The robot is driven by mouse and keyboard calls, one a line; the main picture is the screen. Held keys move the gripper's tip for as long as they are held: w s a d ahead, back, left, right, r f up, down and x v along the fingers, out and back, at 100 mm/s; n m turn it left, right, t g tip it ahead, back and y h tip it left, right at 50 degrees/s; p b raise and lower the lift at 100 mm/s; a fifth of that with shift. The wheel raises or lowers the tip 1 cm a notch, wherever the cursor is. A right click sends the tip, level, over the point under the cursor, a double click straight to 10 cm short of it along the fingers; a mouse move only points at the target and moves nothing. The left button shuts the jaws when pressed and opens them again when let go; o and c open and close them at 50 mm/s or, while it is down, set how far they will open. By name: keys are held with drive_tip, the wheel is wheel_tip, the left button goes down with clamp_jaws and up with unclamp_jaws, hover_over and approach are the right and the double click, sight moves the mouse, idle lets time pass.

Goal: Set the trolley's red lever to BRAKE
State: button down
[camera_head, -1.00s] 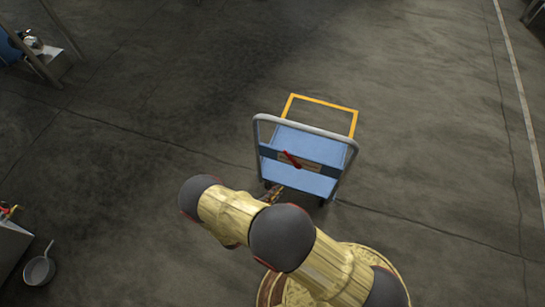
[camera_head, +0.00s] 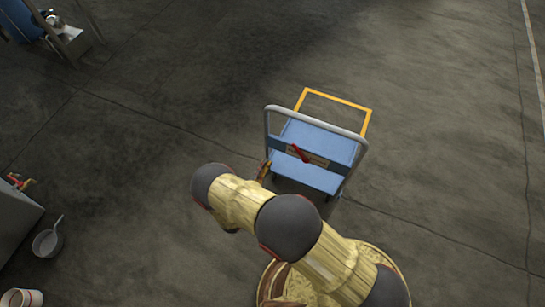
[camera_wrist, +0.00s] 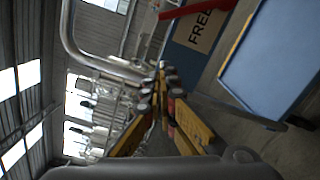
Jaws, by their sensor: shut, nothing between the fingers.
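The trolley (camera_head: 325,140) stands on the floor just beyond my arm, with a blue deck and a grey tubular handle (camera_head: 318,122). A dark panel across the handle carries the red lever (camera_head: 300,153), which lies slanted across a pale label. In the wrist view the red lever (camera_wrist: 198,9) is at the top edge, beside a label reading FREE (camera_wrist: 201,27). Other lettering on the label is not visible. My gripper (camera_head: 265,170) is beside the left side of the handle, apart from the lever. In the wrist view my gripper (camera_wrist: 162,78) is shut and empty.
A yellow frame (camera_head: 335,98) stands at the trolley's far end. A grey cabinet (camera_head: 15,220) and a pan (camera_head: 46,243) are at the lower left. Equipment (camera_head: 70,38) stands at the upper left. The floor around the trolley is clear.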

sight(299, 152)
drive_tip(key=b+x, duration=0.2)
drive_tip(key=x, duration=0.7)
drive_tip(key=shift+w+d, duration=0.1)
drive_tip(key=shift+d, duration=0.2)
drive_tip(key=shift+s+d+r, duration=0.15)
drive_tip(key=shift+d+r, duration=0.25)
drive_tip(key=shift+d, duration=0.35)
drive_tip(key=shift+s+d+r, duration=0.2)
drive_tip(key=shift+d+r, duration=0.2)
drive_tip(key=shift+d, duration=0.4)
drive_tip(key=shift+r, duration=0.1)
